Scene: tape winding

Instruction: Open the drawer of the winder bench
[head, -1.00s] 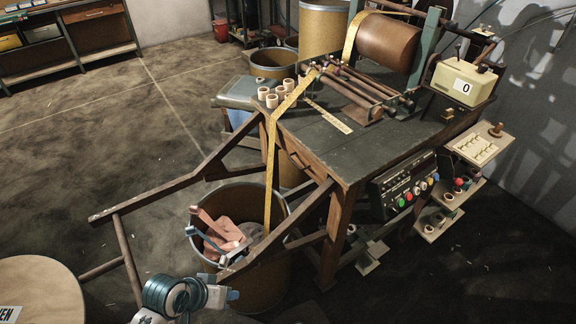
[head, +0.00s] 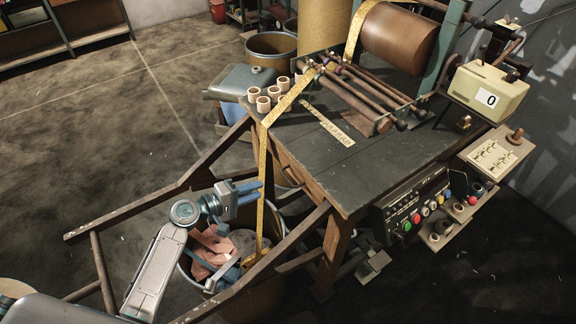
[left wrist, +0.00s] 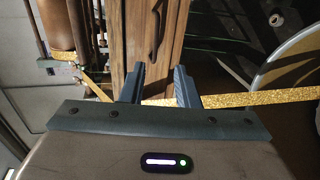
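The winder bench (head: 340,170) has a dark top on a wooden frame. Its drawer front (head: 290,170) is on the side facing left, partly hidden behind the yellow tape (head: 263,165). In the left wrist view the wooden drawer front (left wrist: 175,50) carries a dark curved handle (left wrist: 156,32), above and beyond the fingertips. My left gripper (head: 258,190) is left of the drawer front, above the bin; it also shows in the left wrist view (left wrist: 159,75). Its fingers are apart with no object gripped. The tape runs close to the fingers. The drawer looks shut. My right gripper is out of view.
A bin with pinkish scraps (head: 215,245) stands under the tape. Wooden rails (head: 165,195) slope out left from the bench on both sides of the arm. Cardboard cores (head: 263,103) stand on the bench corner. A control panel (head: 410,205) hangs at the front.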

